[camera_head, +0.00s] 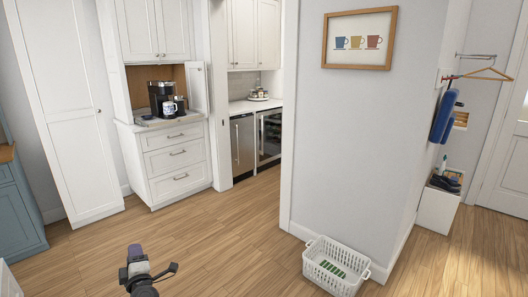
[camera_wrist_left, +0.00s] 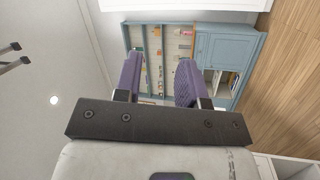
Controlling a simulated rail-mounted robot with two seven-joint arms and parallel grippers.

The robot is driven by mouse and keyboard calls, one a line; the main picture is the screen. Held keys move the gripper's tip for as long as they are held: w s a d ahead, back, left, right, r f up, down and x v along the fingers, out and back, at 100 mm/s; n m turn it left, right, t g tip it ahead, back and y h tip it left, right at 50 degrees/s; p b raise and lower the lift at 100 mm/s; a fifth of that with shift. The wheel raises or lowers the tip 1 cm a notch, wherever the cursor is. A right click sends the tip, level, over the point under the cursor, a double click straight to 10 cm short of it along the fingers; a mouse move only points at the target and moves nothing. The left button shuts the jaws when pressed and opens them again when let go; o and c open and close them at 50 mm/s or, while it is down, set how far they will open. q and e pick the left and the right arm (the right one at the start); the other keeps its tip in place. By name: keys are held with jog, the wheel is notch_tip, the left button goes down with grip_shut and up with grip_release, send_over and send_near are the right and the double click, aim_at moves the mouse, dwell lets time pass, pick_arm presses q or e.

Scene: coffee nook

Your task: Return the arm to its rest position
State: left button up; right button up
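My left gripper (camera_head: 137,252) shows at the bottom of the head view, low in front of me over the wooden floor. In the left wrist view its two purple-padded fingers (camera_wrist_left: 157,78) stand apart with nothing between them. Beyond them is a blue hutch with shelves (camera_wrist_left: 170,42), seen sideways and at a distance. The gripper touches nothing that I can see. My right gripper does not show in either view.
A white laundry basket (camera_head: 336,265) stands on the floor at the wall corner. A coffee maker (camera_head: 163,98) and a mug (camera_head: 170,108) sit in the nook of the white cabinet (camera_head: 178,160). A blue cabinet (camera_head: 18,210) is at the left. The middle floor is clear.

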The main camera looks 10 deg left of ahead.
pick_arm(q)
jog(key=w+d+r+m+t+h, duration=0.1)
jog(key=d+r+m+t+h, duration=0.3)
jog(key=d+r+m+h, duration=0.45)
jog(key=s+d+r+m+g+h+p, duration=0.1)
jog(key=s+d+m+g+h, duration=0.4)
jog(key=m, duration=0.4)
jog(key=s+d+f+m+g+p, duration=0.2)
jog(key=s+d+f+g+p, duration=0.3)
jog(key=s, duration=1)
jog(key=s+d+f+m+g+p, duration=0.25)
jog(key=s+f, duration=0.45)
jog(key=s, duration=0.8)
jog(key=s+d+f+m+g+p, duration=0.25)
jog(key=s+d+f+g, duration=0.35)
jog(key=s, duration=0.9)
notch_tip(320, 180, up, 37)
jog(key=a+t+p, duration=0.1)
jog(key=t+p, duration=0.1)
jog(key=p, duration=3.6)
notch_tip(320, 180, down, 51)
jog(key=b, duration=5.1)
jog(key=shift+a+r+y, duration=0.1)
jog(key=shift+r+y, duration=0.05)
jog(key=shift+y, duration=0.1)
